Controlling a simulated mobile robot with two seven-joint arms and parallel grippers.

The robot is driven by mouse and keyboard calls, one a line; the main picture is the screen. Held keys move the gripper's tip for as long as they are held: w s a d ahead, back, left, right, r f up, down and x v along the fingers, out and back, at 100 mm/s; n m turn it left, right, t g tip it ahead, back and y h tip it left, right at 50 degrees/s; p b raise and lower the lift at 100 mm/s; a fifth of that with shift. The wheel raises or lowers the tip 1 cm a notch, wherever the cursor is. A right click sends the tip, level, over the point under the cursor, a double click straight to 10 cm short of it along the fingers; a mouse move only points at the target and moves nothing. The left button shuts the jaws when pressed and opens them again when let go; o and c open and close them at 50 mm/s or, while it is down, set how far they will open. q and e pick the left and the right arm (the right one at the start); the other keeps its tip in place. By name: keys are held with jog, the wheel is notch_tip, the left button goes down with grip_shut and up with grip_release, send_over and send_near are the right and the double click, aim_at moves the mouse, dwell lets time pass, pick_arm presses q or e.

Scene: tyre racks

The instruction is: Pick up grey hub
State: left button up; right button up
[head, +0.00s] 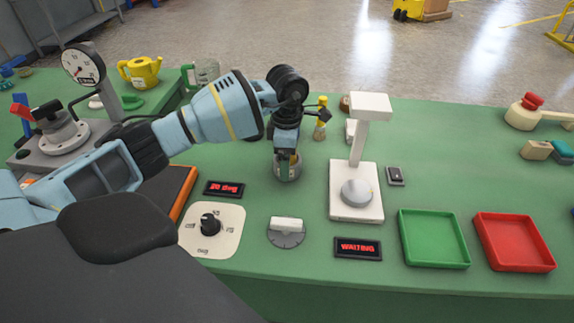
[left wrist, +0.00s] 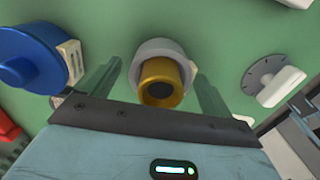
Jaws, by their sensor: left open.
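The grey hub (head: 287,173) stands on the green bench below my left gripper (head: 287,156). In the left wrist view the hub (left wrist: 160,49) shows as a grey ring with a brass-coloured cylinder (left wrist: 160,84) with a dark centre at its middle. My left gripper (left wrist: 157,70) is open, with one finger on each side of the hub. The fingers look apart from it. In the head view the gripper partly hides the hub. My right gripper is not in view.
A white press (head: 371,107) with a grey dome stands right of the hub. A dial with a white handle (head: 286,224) lies nearer. Green (head: 434,265) and red (head: 515,268) trays are at front right. A blue round object (left wrist: 28,58) shows in the left wrist view.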

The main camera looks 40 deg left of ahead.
pick_arm(q)
jog(key=shift+f, duration=0.65)
jog(key=c, duration=1.3)
jog(key=shift+r, duration=0.15)
notch_tip(320, 180, up, 10)
jog(key=shift+f, duration=0.1)
